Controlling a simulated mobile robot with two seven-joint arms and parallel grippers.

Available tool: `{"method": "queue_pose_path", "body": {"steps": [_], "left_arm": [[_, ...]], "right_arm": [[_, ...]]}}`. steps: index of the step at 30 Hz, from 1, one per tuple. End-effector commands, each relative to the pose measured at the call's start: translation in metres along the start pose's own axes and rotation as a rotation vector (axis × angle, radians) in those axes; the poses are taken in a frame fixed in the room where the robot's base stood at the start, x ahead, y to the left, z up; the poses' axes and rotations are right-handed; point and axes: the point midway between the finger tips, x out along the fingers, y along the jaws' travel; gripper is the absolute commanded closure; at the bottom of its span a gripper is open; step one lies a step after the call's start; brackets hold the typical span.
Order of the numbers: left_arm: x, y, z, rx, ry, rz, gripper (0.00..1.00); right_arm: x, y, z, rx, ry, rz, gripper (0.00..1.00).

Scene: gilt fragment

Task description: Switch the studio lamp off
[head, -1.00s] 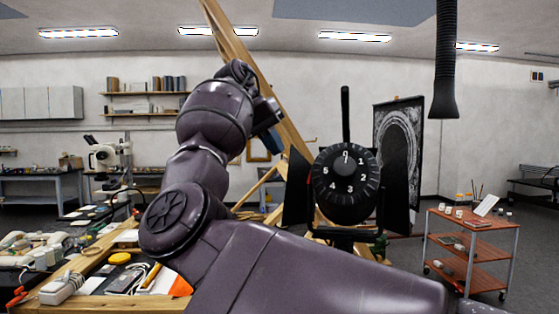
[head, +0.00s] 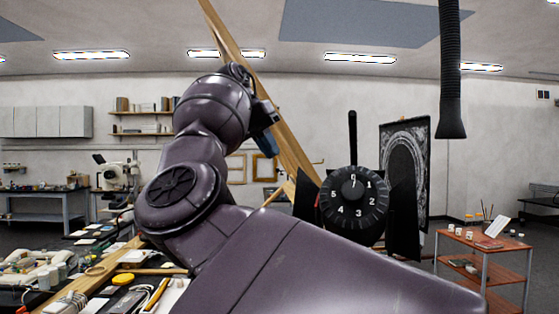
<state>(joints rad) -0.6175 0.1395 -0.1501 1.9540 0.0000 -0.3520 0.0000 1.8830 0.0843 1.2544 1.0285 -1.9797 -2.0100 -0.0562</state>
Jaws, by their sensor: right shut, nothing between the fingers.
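The studio lamp (head: 401,215) stands right of centre, with dark side flaps and an upright handle. Its round black dial (head: 353,205) faces me, with white numbers around the rim and 0 at the top. A short white mark on the dial's hub sits just under the 0. My right arm crosses in front of the lamp's lower part and hides it. My right gripper (head: 266,128) is up and to the left of the dial, clear of it, shut and empty, partly hidden behind my own wrist. My left gripper is out of view.
A wooden easel-like frame (head: 268,100) leans behind my right gripper. A dark arch picture (head: 405,165) stands behind the lamp. A black hose (head: 450,80) hangs at upper right. A red trolley (head: 485,250) stands at right. A cluttered bench (head: 85,285) fills the lower left.

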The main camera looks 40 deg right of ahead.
Motion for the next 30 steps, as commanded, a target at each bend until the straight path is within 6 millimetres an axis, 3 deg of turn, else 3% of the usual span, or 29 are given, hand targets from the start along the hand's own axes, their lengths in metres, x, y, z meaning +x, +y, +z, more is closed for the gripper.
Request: {"method": "queue_pose_path", "body": {"steps": [6, 20, 30], "left_arm": [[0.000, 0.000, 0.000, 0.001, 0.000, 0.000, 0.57], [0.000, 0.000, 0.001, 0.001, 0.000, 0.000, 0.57], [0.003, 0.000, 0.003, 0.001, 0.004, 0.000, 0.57]], "right_arm": [[0.006, -0.004, 0.011, 0.002, -0.008, -0.060, 1.00], [0.011, -0.004, 0.012, 0.005, -0.009, -0.064, 1.00], [0.058, -0.007, 0.013, 0.006, -0.010, -0.062, 1.00]]}}
